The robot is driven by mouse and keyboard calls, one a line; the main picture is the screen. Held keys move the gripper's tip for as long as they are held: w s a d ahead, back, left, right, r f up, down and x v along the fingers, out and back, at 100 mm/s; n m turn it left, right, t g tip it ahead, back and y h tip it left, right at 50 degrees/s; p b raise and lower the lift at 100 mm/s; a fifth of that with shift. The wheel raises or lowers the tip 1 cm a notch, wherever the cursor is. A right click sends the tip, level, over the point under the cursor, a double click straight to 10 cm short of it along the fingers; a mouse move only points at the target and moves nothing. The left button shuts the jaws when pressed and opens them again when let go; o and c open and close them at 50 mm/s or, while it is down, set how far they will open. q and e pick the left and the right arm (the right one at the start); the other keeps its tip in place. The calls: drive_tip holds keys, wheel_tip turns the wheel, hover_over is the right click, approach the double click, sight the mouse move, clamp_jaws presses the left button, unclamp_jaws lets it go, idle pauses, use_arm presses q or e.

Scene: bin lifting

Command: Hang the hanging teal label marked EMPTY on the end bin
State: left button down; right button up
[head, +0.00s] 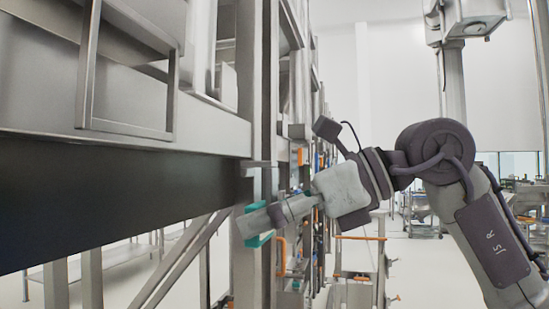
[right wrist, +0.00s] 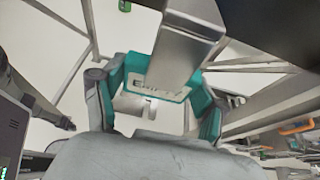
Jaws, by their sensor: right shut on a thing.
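My right gripper (head: 262,218) is shut on the teal label (head: 256,240), beside a grey upright in the head view. In the right wrist view the label (right wrist: 148,86) spans the space between the gripper's two fingers (right wrist: 160,92), and its raised lettering is partly readable as EMPTY. A grey metal bar-like part (right wrist: 188,45) crosses just above and in front of the label; whether they touch I cannot tell. Which metal part is the end bin I cannot tell for sure. My left gripper is not in view.
A large grey metal rack (head: 215,130) with a dark beam fills the left of the head view. Uprights with orange and teal parts stand behind my gripper. A cart with an orange handle (head: 360,238) stands beyond.

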drive_tip(key=s+r, duration=0.6)
drive_tip(key=r, duration=0.1)
drive_tip(key=w+a+f+p, duration=0.1)
drive_tip(key=w+a, duration=0.2)
drive_tip(key=a, duration=0.4)
drive_tip(key=w+a+p, duration=0.2)
drive_tip(key=w+a, duration=0.1)
drive_tip(key=a, duration=0.4)
drive_tip(key=shift+a+f, duration=0.2)
drive_tip(key=shift+f, duration=0.15)
idle(0.4)
drive_tip(key=o, duration=1.1)
